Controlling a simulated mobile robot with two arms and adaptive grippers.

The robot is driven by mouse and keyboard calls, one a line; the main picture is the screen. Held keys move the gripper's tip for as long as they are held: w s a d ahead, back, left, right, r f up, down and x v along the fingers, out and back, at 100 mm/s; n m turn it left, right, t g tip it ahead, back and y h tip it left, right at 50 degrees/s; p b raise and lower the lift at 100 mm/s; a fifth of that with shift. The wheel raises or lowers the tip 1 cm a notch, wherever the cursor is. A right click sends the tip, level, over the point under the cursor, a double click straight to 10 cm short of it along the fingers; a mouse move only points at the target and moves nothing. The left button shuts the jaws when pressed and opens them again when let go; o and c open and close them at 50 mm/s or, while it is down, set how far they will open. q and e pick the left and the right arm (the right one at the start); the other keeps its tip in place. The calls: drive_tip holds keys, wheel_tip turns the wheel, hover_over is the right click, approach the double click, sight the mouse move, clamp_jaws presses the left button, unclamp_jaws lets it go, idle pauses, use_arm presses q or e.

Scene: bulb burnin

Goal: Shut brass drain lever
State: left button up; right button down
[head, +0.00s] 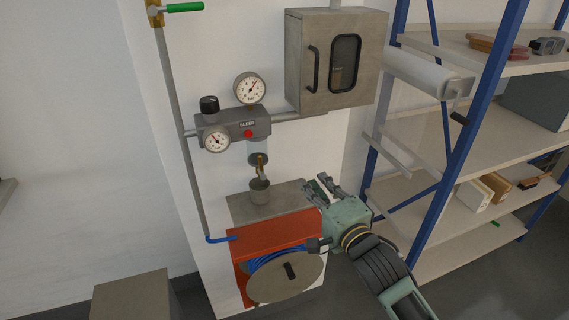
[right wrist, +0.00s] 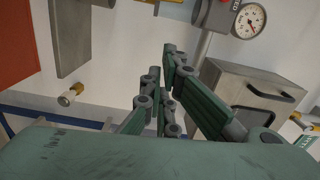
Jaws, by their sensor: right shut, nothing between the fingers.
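The brass drain lever (head: 260,169) is small in the head view, below the grey filter-regulator (head: 232,128) and just above a grey cup (head: 260,191). Its exact angle is too small to tell. A brass piece (right wrist: 165,8) shows at the top edge of the right wrist view, partly cut off; it may be the same lever. My right gripper (head: 322,188) is shut and empty, to the right of the cup and lower than the lever, apart from both. Its fingers (right wrist: 165,85) also show in the right wrist view, touching nothing. My left gripper is out of view.
The cup stands on a grey wall shelf (head: 236,211). Below is an orange-red hose reel (head: 237,268) with blue hose. A grey cabinet (head: 308,60) hangs above right. A blue-post shelf rack (head: 458,135) stands right.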

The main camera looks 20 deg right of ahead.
sight(260, 165)
use_arm(q)
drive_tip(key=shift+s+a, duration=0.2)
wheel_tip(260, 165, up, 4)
drive_tip(key=p, duration=0.3)
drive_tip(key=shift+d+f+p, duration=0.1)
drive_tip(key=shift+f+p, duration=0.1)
drive_tip(key=shift+p, duration=0.1)
use_arm(e)
drive_tip(key=w+a, duration=0.5)
drive_tip(key=w, duration=0.5)
drive_tip(key=shift+w+f, duration=0.2)
drive_tip(key=shift+w, duration=0.1)
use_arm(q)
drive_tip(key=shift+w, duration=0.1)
use_arm(e)
drive_tip(key=shift+d, duration=0.1)
drive_tip(key=shift+w, duration=0.15)
